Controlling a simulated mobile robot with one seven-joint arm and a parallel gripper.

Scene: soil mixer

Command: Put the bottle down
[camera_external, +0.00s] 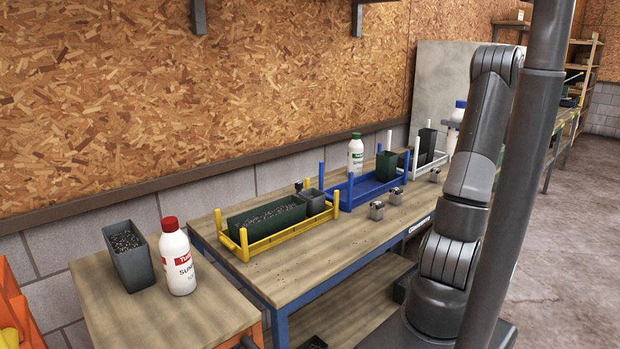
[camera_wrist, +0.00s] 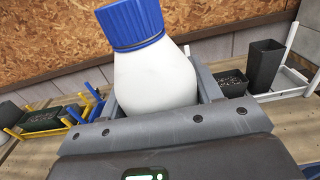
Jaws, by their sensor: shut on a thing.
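A white bottle with a blue cap (camera_wrist: 150,75) fills the middle of the wrist view, tilted in that picture. My gripper (camera_wrist: 160,98) is shut around its body, one grey finger on each side. In the external view the blue-capped bottle (camera_external: 458,112) shows at the far end of the workbench, to the right of the white rack and partly hidden by my arm. My gripper is mostly hidden there. The bottle's base is hidden in both views, so I cannot tell whether it touches anything.
The workbench (camera_external: 375,220) bears a yellow rack (camera_external: 285,235) with soil-filled containers, a blue rack (camera_external: 352,203), a white rack (camera_external: 437,162) with a dark container (camera_external: 427,143), and a green-capped bottle (camera_external: 356,155). A red-capped bottle (camera_external: 177,260) stands on the nearer table. The bench front is mostly clear.

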